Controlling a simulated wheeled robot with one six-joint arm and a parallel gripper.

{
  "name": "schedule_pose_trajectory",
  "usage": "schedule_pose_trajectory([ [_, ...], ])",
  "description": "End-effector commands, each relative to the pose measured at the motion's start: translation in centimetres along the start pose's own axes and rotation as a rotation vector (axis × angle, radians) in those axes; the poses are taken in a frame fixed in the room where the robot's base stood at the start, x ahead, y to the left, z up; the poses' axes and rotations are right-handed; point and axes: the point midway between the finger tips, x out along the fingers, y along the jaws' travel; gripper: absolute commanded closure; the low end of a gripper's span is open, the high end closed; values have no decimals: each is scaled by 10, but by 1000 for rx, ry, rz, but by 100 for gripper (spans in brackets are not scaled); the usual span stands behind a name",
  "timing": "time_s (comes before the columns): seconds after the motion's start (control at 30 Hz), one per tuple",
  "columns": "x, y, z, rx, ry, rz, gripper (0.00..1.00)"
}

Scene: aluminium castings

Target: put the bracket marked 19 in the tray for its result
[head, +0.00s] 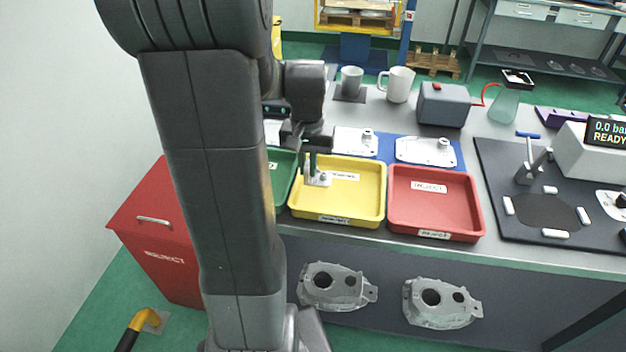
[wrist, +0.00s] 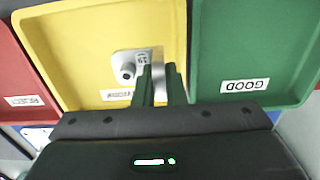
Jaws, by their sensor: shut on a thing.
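My gripper (head: 312,163) is over the left part of the yellow tray (head: 350,215), shut on a small silver bracket (head: 319,179). In the wrist view the fingers (wrist: 159,74) pinch the bracket's upright flange. The bracket's plate (wrist: 122,58) with a round boss lies left of the fingers and bears a small tag (wrist: 143,59), too small to read surely. The bracket is above or in the yellow tray (wrist: 90,25); whether it touches the floor I cannot tell. The green tray marked GOOD (wrist: 228,60) is beside it; the red tray marked REJECT (head: 435,212) is on the other side.
Flat silver castings (head: 425,151) lie on a blue mat behind the trays. A red REJECT bin (head: 165,255) is at left.

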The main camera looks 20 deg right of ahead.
Motion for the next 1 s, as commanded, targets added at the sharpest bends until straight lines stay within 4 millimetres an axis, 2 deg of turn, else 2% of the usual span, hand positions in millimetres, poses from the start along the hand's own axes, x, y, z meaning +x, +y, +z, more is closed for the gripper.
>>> schedule_pose_trajectory([
  [0.4, 48, 0, 0, 0, -2, 0, 100],
  [0.8, 54, 0, 0, 0, 1, 0, 100],
  [0.83, 54, 0, 0, 0, 1, 0, 88],
  [0.87, 53, 0, 0, 0, 1, 0, 82],
  [1.0, 53, 0, 0, 0, 1, 0, 80],
])
